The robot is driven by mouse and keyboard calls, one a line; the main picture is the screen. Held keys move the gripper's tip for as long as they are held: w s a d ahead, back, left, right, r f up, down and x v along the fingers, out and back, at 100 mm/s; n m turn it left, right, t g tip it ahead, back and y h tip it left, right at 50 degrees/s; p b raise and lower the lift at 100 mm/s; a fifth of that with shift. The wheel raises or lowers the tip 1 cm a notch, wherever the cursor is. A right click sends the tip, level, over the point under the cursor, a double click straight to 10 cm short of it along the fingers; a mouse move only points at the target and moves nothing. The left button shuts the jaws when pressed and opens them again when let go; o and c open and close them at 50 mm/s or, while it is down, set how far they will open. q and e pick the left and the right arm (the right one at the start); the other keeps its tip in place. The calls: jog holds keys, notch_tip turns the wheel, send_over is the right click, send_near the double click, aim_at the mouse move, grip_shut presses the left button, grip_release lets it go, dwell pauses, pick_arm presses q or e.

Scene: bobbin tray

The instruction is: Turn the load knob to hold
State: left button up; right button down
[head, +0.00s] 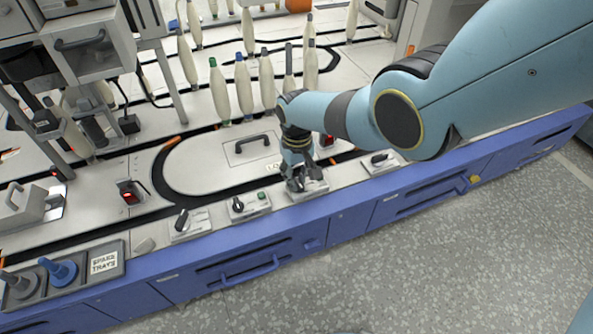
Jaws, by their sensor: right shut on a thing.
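My right arm comes in from the upper right, and my right gripper (298,185) points down at a small white control panel (318,187) on the front edge of the machine. The gripper is shut on the load knob, which its fingers hide, so I cannot tell which way the knob points. A label behind the panel is partly covered; only its first letters, "LO", show. My left gripper is not in view.
Similar panels with black knobs stand to the left (238,204) and (183,220), and one to the right (380,159). Upright bobbins (243,88) stand behind. Blue drawers (250,267) run along the front, with clear floor beyond.

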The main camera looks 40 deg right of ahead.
aim_at(297, 179)
jog(key=shift+m, duration=0.5)
jog(key=c, duration=1.3)
grip_release()
notch_tip(297, 179, up, 12)
